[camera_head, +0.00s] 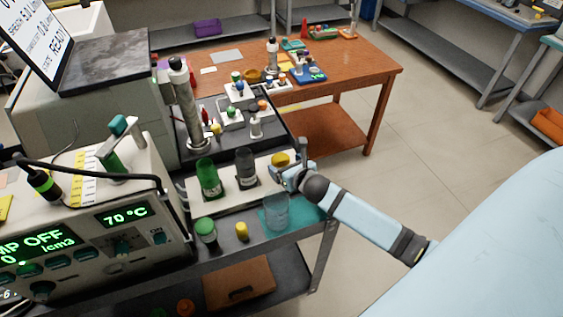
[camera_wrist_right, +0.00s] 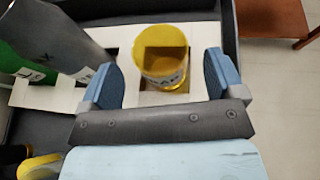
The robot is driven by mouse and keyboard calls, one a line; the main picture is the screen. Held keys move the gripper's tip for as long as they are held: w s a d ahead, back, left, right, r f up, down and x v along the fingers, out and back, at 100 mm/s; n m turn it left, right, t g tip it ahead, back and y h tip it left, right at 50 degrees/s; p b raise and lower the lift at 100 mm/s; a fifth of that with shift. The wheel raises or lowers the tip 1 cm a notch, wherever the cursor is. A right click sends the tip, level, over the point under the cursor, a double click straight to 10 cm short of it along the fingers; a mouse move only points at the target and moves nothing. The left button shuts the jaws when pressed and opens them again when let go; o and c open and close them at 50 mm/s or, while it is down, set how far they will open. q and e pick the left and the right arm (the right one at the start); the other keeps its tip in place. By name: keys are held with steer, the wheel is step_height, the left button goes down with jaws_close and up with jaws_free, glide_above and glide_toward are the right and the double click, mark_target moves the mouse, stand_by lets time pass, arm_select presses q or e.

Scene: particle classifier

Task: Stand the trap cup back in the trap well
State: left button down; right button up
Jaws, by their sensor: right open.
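A yellow cup with a pale label (camera_wrist_right: 165,65), which looks like the trap cup, stands upright at the right-hand square hole of the white rack (camera_head: 228,205). This hole appears to be the trap well; how deep the cup sits is hard to tell. Its yellow top also shows in the head view (camera_head: 281,158). My right gripper (camera_wrist_right: 160,58) is open, with one blue finger on each side of the cup and gaps visible. In the head view the right gripper (camera_head: 287,174) is just in front of the cup. My left gripper is not in view.
A green bottle (camera_head: 209,178) and a grey bottle (camera_head: 246,168) stand in the rack to the left. A clear cup (camera_head: 275,212) stands on a teal mat (camera_head: 310,212) in front.

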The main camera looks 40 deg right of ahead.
steer(key=v, duration=0.8)
stand_by(0.4)
